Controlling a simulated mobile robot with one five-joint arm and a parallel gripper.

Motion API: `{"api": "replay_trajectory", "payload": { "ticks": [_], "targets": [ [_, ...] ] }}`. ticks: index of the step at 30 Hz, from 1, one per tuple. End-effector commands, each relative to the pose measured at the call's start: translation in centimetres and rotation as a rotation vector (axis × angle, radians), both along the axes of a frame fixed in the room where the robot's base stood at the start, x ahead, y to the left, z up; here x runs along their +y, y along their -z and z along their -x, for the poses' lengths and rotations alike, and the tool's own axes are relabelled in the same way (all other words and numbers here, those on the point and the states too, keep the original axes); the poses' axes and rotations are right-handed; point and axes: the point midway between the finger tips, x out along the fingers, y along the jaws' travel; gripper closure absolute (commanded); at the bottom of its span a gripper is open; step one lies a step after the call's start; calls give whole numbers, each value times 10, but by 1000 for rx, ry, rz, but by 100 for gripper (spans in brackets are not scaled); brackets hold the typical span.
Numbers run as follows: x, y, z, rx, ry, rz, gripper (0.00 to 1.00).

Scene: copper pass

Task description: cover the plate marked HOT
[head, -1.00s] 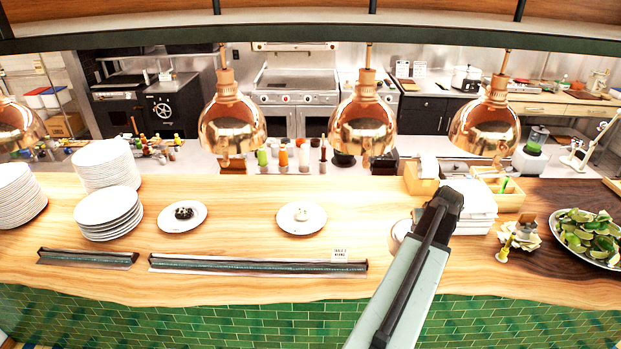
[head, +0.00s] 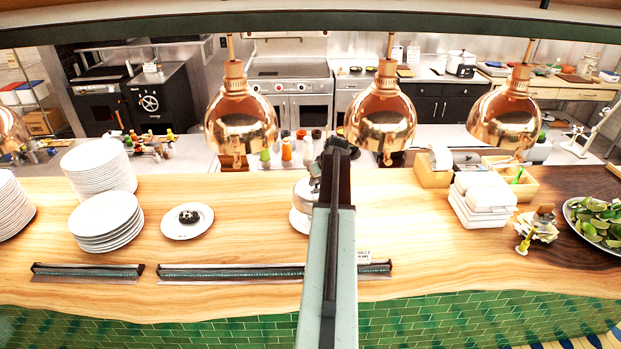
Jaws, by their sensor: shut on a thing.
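A silver dome cover (head: 303,193) shows just left of my arm, over the spot of the middle plate (head: 298,222). Only the left edge of that plate shows; its pale food is hidden. My gripper (head: 316,172) is mostly hidden behind my arm, shut on the dome at its top. I cannot tell whether the dome touches the plate. A small white card (head: 364,256) stands on the rail near this plate, partly behind my arm; its writing is too small to read. Another white plate (head: 187,221) with dark food lies uncovered to the left.
Plate stacks (head: 106,221) stand at the left. Copper heat lamps (head: 380,112) hang over the counter. White dishes (head: 484,200), a wooden box (head: 434,172) and a lime platter (head: 598,218) are at the right. Ticket rails (head: 230,273) run along the front edge.

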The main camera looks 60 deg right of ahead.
Motion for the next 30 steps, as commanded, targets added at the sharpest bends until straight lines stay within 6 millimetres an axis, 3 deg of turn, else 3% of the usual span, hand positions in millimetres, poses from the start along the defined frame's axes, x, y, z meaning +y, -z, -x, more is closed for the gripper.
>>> {"api": "replay_trajectory", "payload": {
  "ticks": [8, 21, 30],
  "targets": [
    [0, 15, 0, -1, 1, 0, 100],
    [-1, 73, 1, -1, 2, 0, 100],
    [-1, 78, 2, -1, 3, 0, 100]
  ]
}}
